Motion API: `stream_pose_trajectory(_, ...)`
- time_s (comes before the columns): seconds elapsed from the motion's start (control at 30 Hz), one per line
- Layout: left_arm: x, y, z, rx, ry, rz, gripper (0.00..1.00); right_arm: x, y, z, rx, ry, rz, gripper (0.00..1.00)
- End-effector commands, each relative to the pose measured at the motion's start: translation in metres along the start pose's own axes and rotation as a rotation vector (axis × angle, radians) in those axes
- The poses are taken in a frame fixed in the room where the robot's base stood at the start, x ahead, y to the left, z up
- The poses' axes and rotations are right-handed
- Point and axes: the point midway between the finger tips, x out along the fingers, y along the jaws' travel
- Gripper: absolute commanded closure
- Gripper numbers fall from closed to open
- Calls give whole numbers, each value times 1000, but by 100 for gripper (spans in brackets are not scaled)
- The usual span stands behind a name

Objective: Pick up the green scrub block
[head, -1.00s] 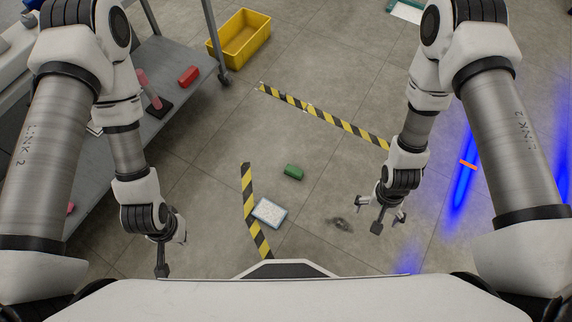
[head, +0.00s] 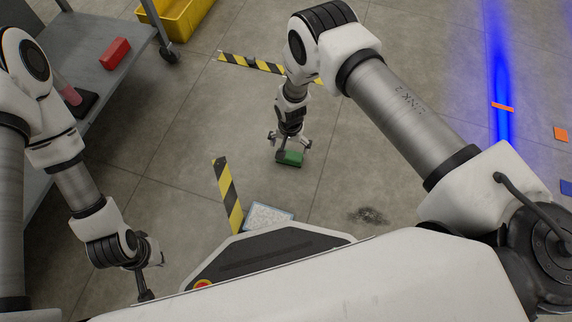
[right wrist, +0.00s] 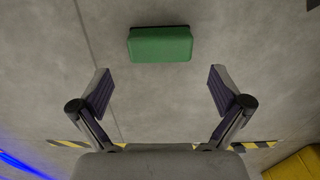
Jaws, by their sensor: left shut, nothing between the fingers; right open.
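The green scrub block (head: 290,158) lies on the grey floor, ahead of my base. In the right wrist view the block (right wrist: 160,44) is whole and uncovered, beyond the fingertips and roughly centred between them. My right gripper (head: 289,146) is open and points down at the block in the head view. Its two fingers (right wrist: 161,88) are spread wide in the right wrist view with nothing between them; I cannot tell its exact height above the block. My left gripper (head: 150,284) is shut and empty, low at the left beside my base.
A grey cart (head: 118,85) at the left bears a red block (head: 115,53). A yellow bin (head: 185,15) stands at the back. Yellow-black tape strips (head: 228,195) and a white, blue-edged tray (head: 268,215) are on the floor. Floor right of the block is clear.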

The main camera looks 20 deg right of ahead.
Motion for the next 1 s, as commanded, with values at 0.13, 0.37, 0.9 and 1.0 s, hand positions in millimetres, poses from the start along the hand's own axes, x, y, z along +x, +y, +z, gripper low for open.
stream_pose_trajectory(0.13, 14, 0, -1, -1, 2, 0, 100, 20, 1, 2, 1, -3, 1, 0)
stream_pose_trajectory(0.37, 34, -1, -2, -5, 5, 0, 100, 51, 1, 2, 0, -3, 2, 0)
stream_pose_trajectory(0.9, 56, -2, -4, -11, 9, -1, 100, 83, 0, 1, 0, -2, 1, 39)
stream_pose_trajectory(1.0, 56, -2, -4, -11, 9, -1, 100, 83, 0, 1, 0, -2, 1, 45)
